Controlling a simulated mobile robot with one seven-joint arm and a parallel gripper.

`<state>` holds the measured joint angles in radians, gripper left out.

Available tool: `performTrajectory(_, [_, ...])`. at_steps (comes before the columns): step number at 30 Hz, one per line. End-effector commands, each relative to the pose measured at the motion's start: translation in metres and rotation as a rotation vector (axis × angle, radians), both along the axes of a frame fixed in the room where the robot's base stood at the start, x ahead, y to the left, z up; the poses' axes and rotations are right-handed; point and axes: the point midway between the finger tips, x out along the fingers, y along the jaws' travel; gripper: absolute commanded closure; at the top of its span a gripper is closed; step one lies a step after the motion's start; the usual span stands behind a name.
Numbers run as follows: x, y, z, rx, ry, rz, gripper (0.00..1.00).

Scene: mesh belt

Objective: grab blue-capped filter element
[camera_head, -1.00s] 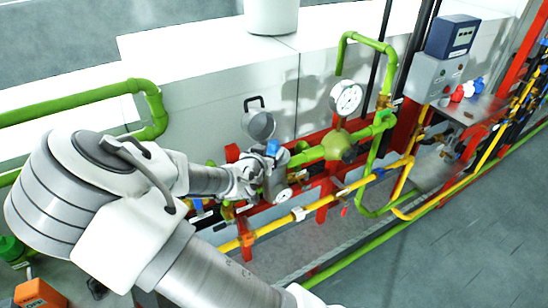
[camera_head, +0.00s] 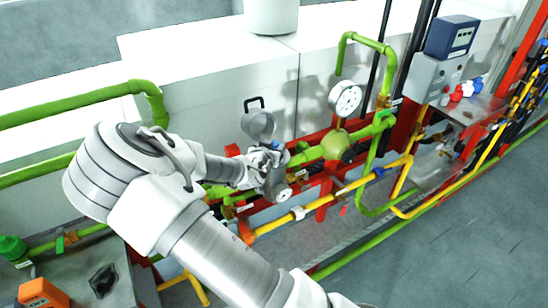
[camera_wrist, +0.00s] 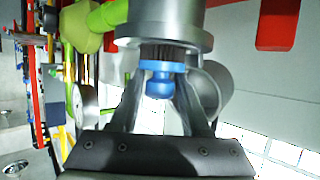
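The filter element is a grey metal cylinder with a blue cap. In the wrist view its grey body (camera_wrist: 165,28) is at the top centre, and the blue cap (camera_wrist: 159,84) faces the camera below it. My gripper (camera_wrist: 160,72) has its two fingers apart, one on each side of the cap. Whether they touch it is not clear. In the head view my gripper (camera_head: 266,160) is at the top of the grey filter body (camera_head: 275,182) and hides most of the cap.
A white-faced gauge (camera_head: 345,98) on green pipe stands right of my gripper. A grey round fixture with a handle (camera_head: 258,124) is close behind it. A yellow pipe (camera_head: 270,228) and red frame parts run beneath. The floor at the lower right is clear.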

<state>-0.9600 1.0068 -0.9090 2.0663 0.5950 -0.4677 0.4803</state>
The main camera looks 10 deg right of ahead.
Motion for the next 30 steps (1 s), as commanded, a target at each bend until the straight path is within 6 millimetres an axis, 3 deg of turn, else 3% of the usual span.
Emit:
performTrajectory(1, [0.0, 0.0, 0.0, 0.0, 0.0, 0.0, 0.64])
performTrajectory(7, [0.0, 0.0, 0.0, 0.0, 0.001, 0.0, 1.0])
performTrajectory(20, [0.0, 0.001, 0.004, 0.002, 0.001, 0.0, 1.0])
performTrajectory(30, [0.0, 0.002, 0.06, 0.003, -0.005, 0.002, 1.0])
